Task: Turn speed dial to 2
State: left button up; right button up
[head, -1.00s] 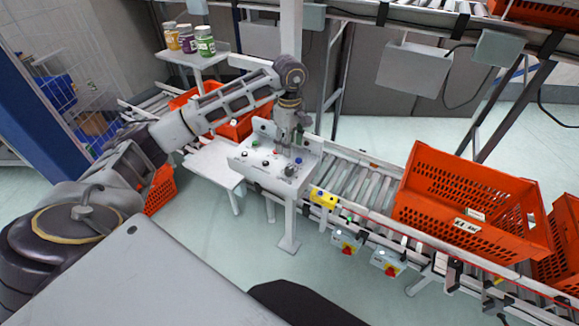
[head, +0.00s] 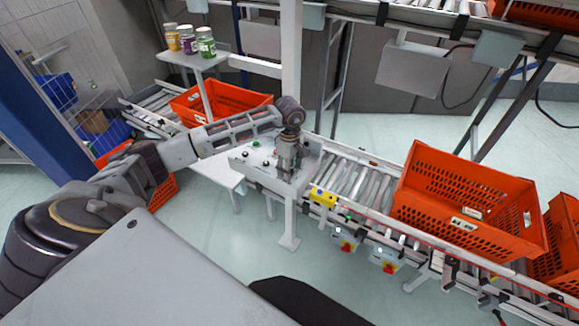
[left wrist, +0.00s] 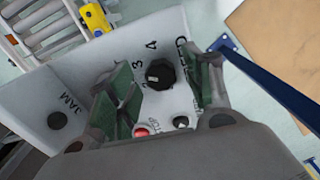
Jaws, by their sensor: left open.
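The speed dial (left wrist: 160,74) is a round black knob on the white control panel (left wrist: 72,88), with printed numbers beside it; 3 and 4 are readable and the lower ones are partly covered. A small white mark shows on the knob; I cannot tell exactly which number it faces. My left gripper (left wrist: 164,72) is open, its green-padded fingers on either side of the dial with gaps visible. In the head view my left gripper (head: 287,168) is over the right end of the panel (head: 245,156) and hides the dial. My right gripper is not in view.
A red button (left wrist: 141,131) and a small black knob (left wrist: 181,122) sit close below the dial. A black JAM button (left wrist: 57,120) is to the left. A roller conveyor (head: 350,185) with an orange tote (head: 425,205) lies right of the panel, and a post (head: 291,60) stands behind.

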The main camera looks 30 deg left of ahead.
pick_arm(q)
jog(key=shift+f, duration=0.15)
jog(key=c, duration=1)
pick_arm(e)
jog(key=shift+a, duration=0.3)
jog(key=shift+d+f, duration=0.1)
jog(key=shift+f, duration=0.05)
